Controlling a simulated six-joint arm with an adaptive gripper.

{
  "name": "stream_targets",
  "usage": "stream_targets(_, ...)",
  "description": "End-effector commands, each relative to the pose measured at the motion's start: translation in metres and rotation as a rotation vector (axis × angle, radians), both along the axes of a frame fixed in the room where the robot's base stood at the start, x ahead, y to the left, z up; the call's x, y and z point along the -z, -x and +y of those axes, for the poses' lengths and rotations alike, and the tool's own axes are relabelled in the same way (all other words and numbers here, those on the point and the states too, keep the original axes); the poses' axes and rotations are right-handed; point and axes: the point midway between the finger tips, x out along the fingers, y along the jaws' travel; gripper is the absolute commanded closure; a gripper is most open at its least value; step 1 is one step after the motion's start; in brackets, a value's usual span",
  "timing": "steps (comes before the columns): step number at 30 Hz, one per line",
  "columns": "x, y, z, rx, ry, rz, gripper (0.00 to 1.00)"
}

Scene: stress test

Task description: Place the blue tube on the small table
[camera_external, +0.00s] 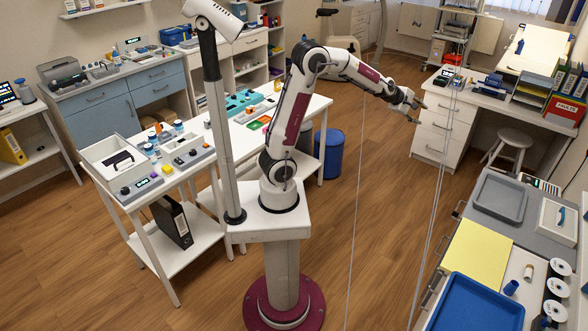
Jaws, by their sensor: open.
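A small blue cylinder (511,287), which looks like the blue tube, lies on the right-hand counter beside the blue tray. My gripper (419,112) is raised in the air at the upper middle right, open, with nothing seen between its fingers. It is well apart from the blue cylinder, which is lower right in the picture. A narrow white table (145,216) with a lower shelf stands left of my base, its top crowded with boxes and bottles. I cannot tell for certain which table is the small one.
The right counter holds a blue tray (478,304), a yellow sheet (477,256), a grey tray (500,196), a beige cylinder (528,272) and several white spools (557,289). A stool (514,139) stands behind. Thin cables hang near my gripper. Open floor lies between my base and the counter.

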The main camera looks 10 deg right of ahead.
Motion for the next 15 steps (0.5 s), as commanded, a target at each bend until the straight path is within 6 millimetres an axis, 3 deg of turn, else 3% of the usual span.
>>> stream_targets(6,0.021,0.068,-0.055,-0.008,0.064,0.125,0.59)
stream_targets(15,0.053,0.172,-0.111,-0.033,0.136,0.304,0.59)
